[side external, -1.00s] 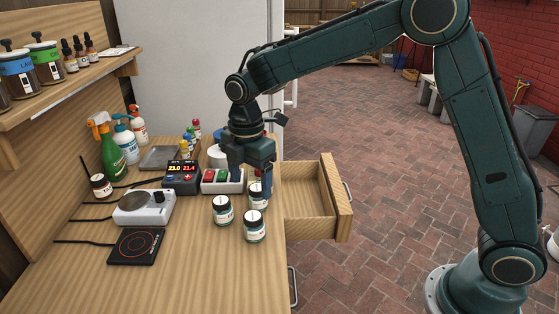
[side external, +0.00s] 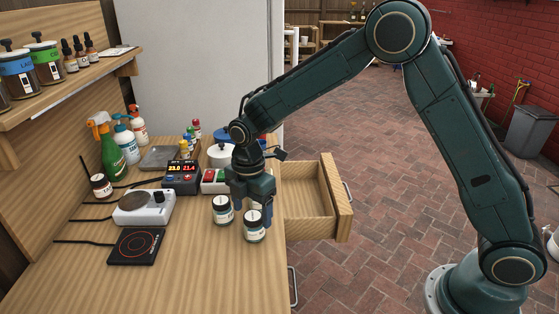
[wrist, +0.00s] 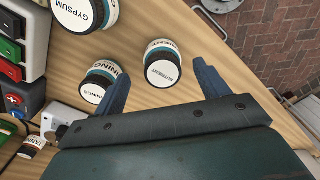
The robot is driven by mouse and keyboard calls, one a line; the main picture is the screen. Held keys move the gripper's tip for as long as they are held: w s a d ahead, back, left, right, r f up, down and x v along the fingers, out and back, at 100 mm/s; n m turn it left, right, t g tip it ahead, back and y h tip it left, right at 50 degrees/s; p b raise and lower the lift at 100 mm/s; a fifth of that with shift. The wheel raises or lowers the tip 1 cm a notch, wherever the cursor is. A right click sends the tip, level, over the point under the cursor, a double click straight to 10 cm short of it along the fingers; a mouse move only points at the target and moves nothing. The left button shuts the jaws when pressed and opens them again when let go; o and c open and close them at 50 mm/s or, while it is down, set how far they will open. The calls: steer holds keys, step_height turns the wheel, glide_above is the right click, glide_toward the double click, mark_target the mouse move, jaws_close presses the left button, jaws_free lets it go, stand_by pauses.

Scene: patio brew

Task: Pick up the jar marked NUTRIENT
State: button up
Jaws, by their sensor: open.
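The jar marked NUTRIENT (wrist: 163,72) has a white lid with the word on it and stands upright, seen from above in the wrist view. It appears to be the nearer right jar (side external: 255,232) in the side view, where its label is too small to read. My gripper (side external: 252,206) is open and points down just behind and above this jar. In the wrist view its fingertips (wrist: 161,70) are on either side of the NUTRIENT jar, with nothing held. Whether the fingers touch it cannot be told.
A similar jar (side external: 222,210) stands close left; my left finger partly covers it in the wrist view (wrist: 95,87). A switch strip (side external: 213,177) lies behind, and an open drawer (side external: 342,205) juts out at right.

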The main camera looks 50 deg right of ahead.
mark_target(254, 226)
steer(key=shift+f, duration=0.2)
steer(key=shift+s+f, duration=0.2)
steer(key=shift+f, duration=2.35)
steer(key=c, duration=1.2)
steer(key=shift+r, duration=0.15)
step_height(254, 226, up, 20)
steer(key=shift+f, duration=0.1)
